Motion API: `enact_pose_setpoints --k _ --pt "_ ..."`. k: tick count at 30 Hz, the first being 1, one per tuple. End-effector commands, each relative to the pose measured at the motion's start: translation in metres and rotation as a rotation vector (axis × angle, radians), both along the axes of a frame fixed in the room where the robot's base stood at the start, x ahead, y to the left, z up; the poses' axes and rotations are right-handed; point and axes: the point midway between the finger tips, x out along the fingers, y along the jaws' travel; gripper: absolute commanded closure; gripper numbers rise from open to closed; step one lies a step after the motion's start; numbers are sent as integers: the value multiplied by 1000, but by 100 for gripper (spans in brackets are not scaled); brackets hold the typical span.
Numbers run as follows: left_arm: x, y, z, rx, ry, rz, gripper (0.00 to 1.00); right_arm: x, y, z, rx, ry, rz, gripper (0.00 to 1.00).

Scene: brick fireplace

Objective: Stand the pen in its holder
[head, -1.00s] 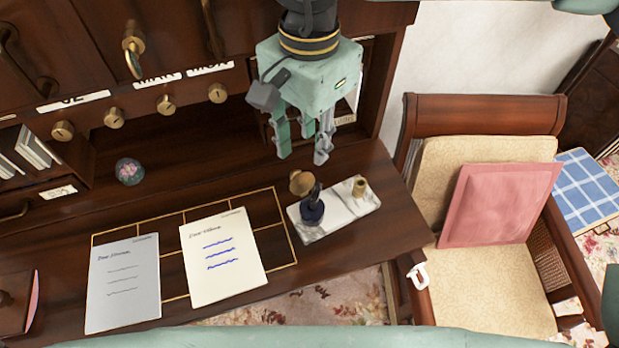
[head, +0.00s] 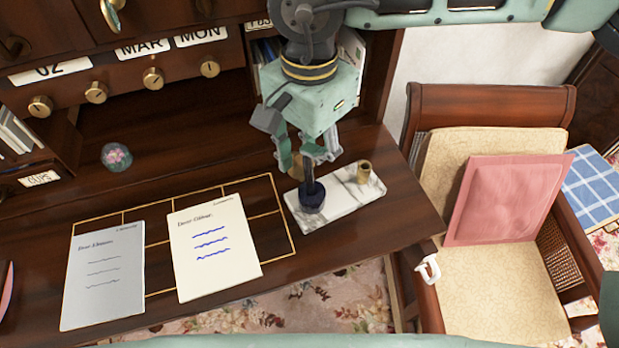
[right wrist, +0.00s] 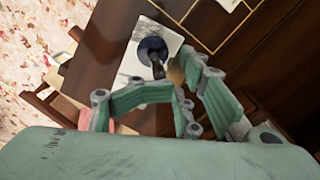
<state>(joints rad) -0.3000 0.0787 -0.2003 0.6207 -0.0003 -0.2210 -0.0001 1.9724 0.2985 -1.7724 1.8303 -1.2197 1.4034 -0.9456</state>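A dark blue inkwell (head: 312,203) stands on a white marble tray (head: 338,206) on the desk. A dark upright piece (head: 309,177), perhaps the pen, rises from it; I cannot tell for certain. A small brass cup (head: 364,172), likely the holder, stands at the tray's right end. A brass disc (head: 297,166) by the inkwell is partly hidden by my gripper. My right gripper (head: 308,162) is open, pointing down just above and behind the inkwell. In the right wrist view the inkwell (right wrist: 152,50) shows beyond its spread fingers. My left gripper is not in view.
Two letters, one grey (head: 103,276) and one cream (head: 213,247), lie left of the tray. A glass paperweight (head: 117,157) sits further back. Cubbyholes and brass knobs rise behind.

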Motion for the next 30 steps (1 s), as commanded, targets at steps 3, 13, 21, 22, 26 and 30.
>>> enact_pose_setpoints --k 3,13,21,22,26,30 --pt "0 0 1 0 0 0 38 0 0 1 1 -1 -1 71" --pt "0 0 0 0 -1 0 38 0 0 1 1 -1 -1 71" --pt "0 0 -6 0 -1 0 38 -3 -4 0 0 0 -1 71" --pt "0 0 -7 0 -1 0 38 -3 -4 0 0 0 -1 71" --pt "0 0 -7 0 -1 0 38 -3 -4 1 0 0 -1 71" --pt "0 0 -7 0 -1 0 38 -3 -4 1 0 0 -1 71"
